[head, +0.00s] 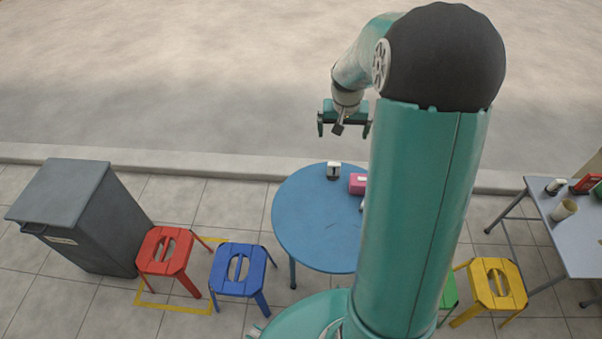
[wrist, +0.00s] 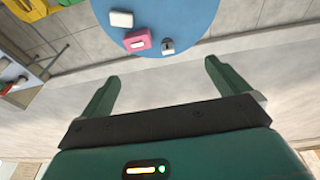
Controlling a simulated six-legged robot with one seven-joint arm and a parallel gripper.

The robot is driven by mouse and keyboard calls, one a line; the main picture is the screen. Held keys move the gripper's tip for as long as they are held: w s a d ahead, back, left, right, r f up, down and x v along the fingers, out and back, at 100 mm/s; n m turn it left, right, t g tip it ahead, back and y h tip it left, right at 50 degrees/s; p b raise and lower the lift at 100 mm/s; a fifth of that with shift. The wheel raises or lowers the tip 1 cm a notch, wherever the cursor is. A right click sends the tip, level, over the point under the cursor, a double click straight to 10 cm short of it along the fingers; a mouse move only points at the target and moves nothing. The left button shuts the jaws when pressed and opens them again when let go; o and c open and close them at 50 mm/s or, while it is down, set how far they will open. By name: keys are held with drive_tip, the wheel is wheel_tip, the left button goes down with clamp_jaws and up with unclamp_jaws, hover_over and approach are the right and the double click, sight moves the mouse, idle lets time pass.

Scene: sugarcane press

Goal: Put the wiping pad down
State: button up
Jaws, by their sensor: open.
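My gripper (head: 343,130) is open, with nothing between its fingers; it also shows in the wrist view (wrist: 161,72). It hangs in the air beyond the far edge of the round blue table (head: 305,225). A white rounded block (wrist: 122,19), which looks like the wiping pad, lies on the table in the wrist view, apart from my fingers. My arm hides most of it in the head view. A pink box (head: 357,183) with a white patch on top lies beside it. A small white and dark container (head: 333,170) stands near the table's far edge.
Red (head: 166,250), blue (head: 239,270) and yellow (head: 491,286) stools stand around the table. A grey bin (head: 85,215) is at left. A grey side table (head: 575,235) with a cup (head: 563,210) and a red object (head: 586,184) is at right. The blue table's left part is clear.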

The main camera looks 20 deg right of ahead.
drive_tip(key=s+a+r+n+t, duration=0.3)
drive_tip(key=s+a+r+n, duration=0.1)
drive_tip(key=s+a+r, duration=1.1)
drive_tip(key=s+a+r+n+y, duration=0.1)
drive_tip(key=s+a, duration=0.6)
drive_tip(key=shift+a+r+n+t+y, duration=0.25)
drive_tip(key=shift+r+n+t+y, duration=0.05)
drive_tip(key=shift+n+t, duration=0.1)
drive_tip(key=shift+d, duration=0.1)
